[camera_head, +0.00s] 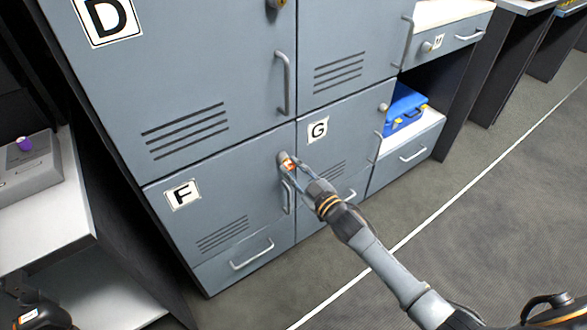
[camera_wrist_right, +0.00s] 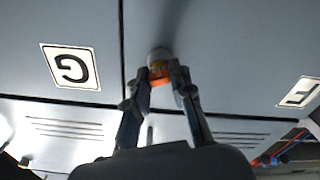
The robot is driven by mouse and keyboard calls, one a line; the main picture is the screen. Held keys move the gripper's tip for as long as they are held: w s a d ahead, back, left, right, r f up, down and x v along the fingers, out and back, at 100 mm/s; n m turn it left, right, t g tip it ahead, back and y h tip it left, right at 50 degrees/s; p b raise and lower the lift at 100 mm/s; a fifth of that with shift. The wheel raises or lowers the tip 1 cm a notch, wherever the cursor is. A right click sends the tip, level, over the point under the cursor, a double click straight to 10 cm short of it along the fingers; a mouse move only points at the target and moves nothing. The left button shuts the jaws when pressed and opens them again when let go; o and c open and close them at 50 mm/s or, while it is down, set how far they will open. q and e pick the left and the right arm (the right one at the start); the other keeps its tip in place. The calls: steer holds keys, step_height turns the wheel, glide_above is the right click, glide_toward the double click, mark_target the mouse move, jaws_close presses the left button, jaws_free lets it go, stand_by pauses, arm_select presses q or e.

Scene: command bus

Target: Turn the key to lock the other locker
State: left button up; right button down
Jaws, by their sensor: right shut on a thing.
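A grey-blue locker door marked F (camera_head: 183,194) is at the lower left in the head view. A second locker door marked G (camera_head: 318,128) is to its right. My right gripper (camera_head: 289,166) is at the upper right corner of door F. It is shut on a small orange key (camera_wrist_right: 158,72), which sits in a round lock (camera_wrist_right: 158,56). The key is partly hidden by the fingers in the head view. Both doors look shut. Parts of my left arm show at the bottom left; its fingertips cannot be made out.
Locker D (camera_head: 106,16) is above F. A vertical handle (camera_head: 287,197) is below the lock. A blue case (camera_head: 404,107) lies in an open shelf at right. A white-topped desk (camera_head: 40,210) with a grey box (camera_head: 28,168) stands at left. The floor at right is clear.

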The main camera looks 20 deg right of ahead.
arm_select(q)
steer(key=shift+w+r, duration=0.2)
steer(key=shift+r, duration=0.15)
arm_select(e)
steer(key=n, duration=0.2)
steer(key=shift+n, duration=0.3)
arm_select(q)
steer(key=shift+r, duration=0.35)
arm_select(e)
steer(key=n, duration=0.3)
steer(key=shift+n, duration=0.3)
arm_select(q)
steer(key=shift+s, duration=0.1)
